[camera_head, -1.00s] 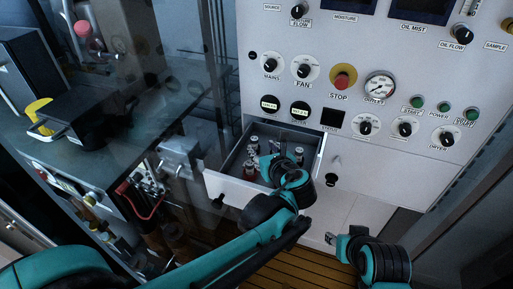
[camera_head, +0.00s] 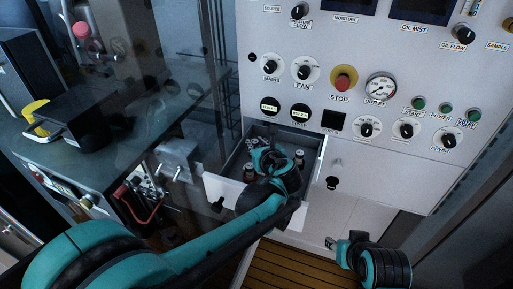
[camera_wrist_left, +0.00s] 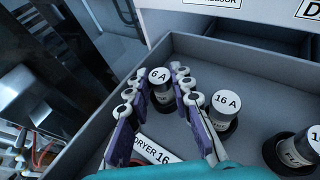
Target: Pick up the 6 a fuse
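The 6 A fuse (camera_wrist_left: 160,88) stands upright in the open drawer, its white-labelled top showing in the left wrist view. My left gripper (camera_wrist_left: 160,72) is open over the drawer, with one finger on each side of this fuse; I cannot tell whether either touches it. In the head view my left gripper (camera_head: 262,152) is inside the drawer (camera_head: 226,190), and its arm hides part of the drawer. My right gripper (camera_head: 333,243) is low, right of the drawer, too small to tell open or shut.
A 16 A fuse (camera_wrist_left: 224,108) stands close to the right finger, and another fuse (camera_wrist_left: 297,150) is farther right. The drawer's grey wall (camera_wrist_left: 85,130) runs along the left. The control panel (camera_head: 400,90) rises above the drawer.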

